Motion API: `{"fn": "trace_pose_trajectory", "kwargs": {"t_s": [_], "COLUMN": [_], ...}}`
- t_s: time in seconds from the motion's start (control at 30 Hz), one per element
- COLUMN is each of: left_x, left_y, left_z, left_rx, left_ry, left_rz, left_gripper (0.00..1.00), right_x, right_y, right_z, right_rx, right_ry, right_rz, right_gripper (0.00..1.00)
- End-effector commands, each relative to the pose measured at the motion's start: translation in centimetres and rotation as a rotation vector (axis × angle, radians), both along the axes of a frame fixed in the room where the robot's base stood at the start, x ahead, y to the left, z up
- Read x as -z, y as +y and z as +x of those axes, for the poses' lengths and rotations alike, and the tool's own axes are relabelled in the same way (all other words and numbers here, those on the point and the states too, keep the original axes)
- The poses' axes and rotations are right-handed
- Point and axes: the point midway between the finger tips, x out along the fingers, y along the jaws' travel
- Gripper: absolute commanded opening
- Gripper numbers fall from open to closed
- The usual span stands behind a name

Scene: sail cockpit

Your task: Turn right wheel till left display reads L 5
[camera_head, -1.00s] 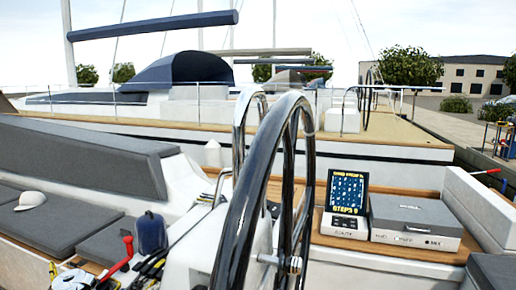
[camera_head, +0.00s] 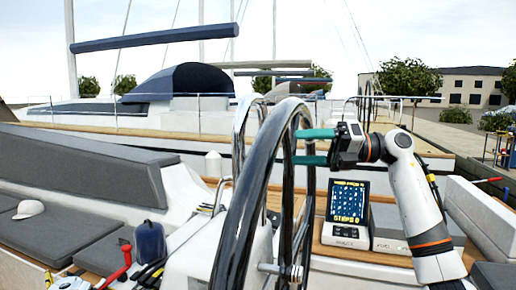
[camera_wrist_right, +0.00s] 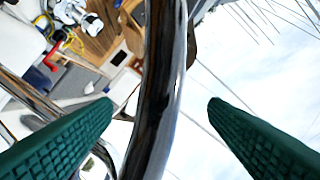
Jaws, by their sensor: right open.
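A large dark wheel (camera_head: 262,180) with a glossy rim stands upright in the middle of the head view. A second, chrome-looking wheel (camera_head: 240,135) shows partly behind it; the front one hides much of it. My right gripper (camera_head: 302,147) is open, its two green fingers reaching from the right to the front wheel's upper rim. In the right wrist view the rim (camera_wrist_right: 155,90) runs between the spread fingers (camera_wrist_right: 160,101), with gaps on both sides. A small lit display (camera_head: 348,202) right of the wheel shows a grid and a bottom line like "STEPS 0". I read no "L 5". My left gripper is out of view.
A grey-topped box (camera_head: 392,225) stands beside the display, partly behind my right arm. Grey cushioned seats (camera_head: 85,160) and a white cap (camera_head: 28,209) are farther left.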

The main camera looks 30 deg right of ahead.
Motion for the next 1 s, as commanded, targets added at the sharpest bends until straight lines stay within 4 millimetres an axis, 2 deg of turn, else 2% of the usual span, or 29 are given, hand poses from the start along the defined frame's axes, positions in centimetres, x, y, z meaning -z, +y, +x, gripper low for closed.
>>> {"fn": "trace_pose_trajectory", "kwargs": {"t_s": [0.3,0.5,0.7,0.93,1.0], "left_x": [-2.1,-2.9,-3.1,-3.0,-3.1], "left_y": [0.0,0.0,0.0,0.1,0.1], "left_z": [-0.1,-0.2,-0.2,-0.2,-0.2], "left_rx": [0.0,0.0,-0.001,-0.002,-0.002], "left_ry": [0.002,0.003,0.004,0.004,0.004], "left_rz": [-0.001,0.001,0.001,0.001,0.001], "left_gripper": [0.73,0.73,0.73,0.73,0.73], "right_x": [-0.3,-0.2,0.0,0.0,0.0], "right_y": [5.6,7.9,8.8,8.8,8.8], "right_z": [3.4,4.9,5.4,5.4,5.4], "right_rx": [-0.006,-0.003,-0.002,-0.002,-0.002], "right_ry": [0.001,0.001,0.001,0.001,0.001], "right_rz": [0.004,0.005,0.005,0.005,0.005], "right_gripper": [0.68,0.68,0.68,0.68,0.58]}}
